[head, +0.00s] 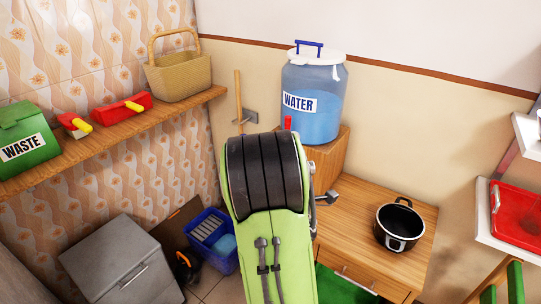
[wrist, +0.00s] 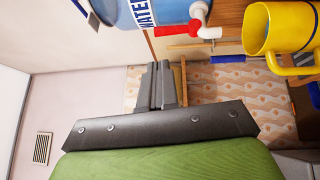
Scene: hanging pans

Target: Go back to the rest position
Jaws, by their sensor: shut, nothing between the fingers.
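My gripper (wrist: 155,88) shows in the wrist view with its two grey fingers close together, shut and empty. In the head view my green arm with its black joint cover rises through the middle of the picture and hides most of the gripper. The wrist view, which is turned sideways, shows the blue water container (wrist: 165,10) with its red-handled tap (wrist: 207,32) above the fingers. A yellow mug (wrist: 285,30) is at the upper right, apart from the fingers. The mug is not visible in the head view.
The water container (head: 313,95) stands on a wooden block behind my arm. A black pot (head: 399,224) sits on the wooden cabinet (head: 345,210) to the right. A shelf (head: 105,138) holds a green waste bin (head: 27,140) and a basket (head: 178,75). A blue crate (head: 212,238) is on the floor.

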